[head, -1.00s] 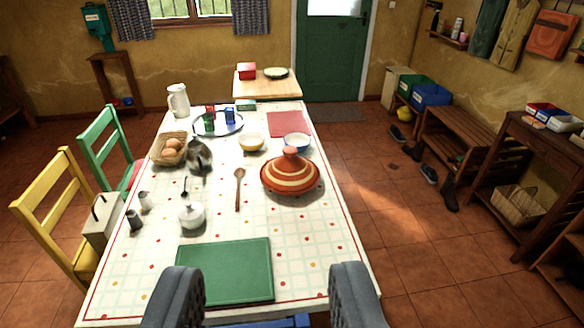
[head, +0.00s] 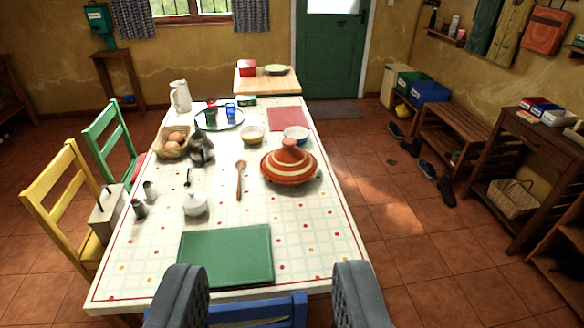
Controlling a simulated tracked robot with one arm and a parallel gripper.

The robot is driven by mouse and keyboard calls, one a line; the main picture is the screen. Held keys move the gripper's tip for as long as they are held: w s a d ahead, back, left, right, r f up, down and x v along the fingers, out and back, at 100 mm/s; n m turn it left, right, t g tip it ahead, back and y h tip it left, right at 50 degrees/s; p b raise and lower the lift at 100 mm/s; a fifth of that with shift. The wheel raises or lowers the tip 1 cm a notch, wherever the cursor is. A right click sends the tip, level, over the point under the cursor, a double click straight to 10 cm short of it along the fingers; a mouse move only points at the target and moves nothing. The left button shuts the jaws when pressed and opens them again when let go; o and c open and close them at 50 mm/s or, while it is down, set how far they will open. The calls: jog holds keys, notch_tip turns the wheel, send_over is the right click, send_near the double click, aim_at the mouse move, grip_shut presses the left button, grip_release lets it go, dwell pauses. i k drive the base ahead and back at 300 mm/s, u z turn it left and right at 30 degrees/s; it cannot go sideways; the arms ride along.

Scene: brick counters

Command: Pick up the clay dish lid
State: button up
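The clay dish lid (head: 289,162) is a terracotta cone with cream bands and a round knob on top. It sits upright on the right side of the long table, over what looks like a shallow base. My gripper (head: 268,300) shows at the bottom of the head view, its two grey fingers wide apart with nothing between them. It is at the near end of the table, well short of the lid.
A green board (head: 226,254) lies on the table (head: 320,240) in front of me. A wooden spoon (head: 240,180), a white sugar bowl (head: 195,204) and a blue-rimmed bowl (head: 296,134) are around the lid. A blue chair (head: 262,308) stands at the near edge.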

aim_at(290, 163)
jog(key=k, duration=1.1)
jog(key=z, duration=0.5)
jog(key=i, duration=2.05)
jog(key=u, duration=0.6)
jog(key=i, duration=0.7)
jog(key=u, duration=0.45)
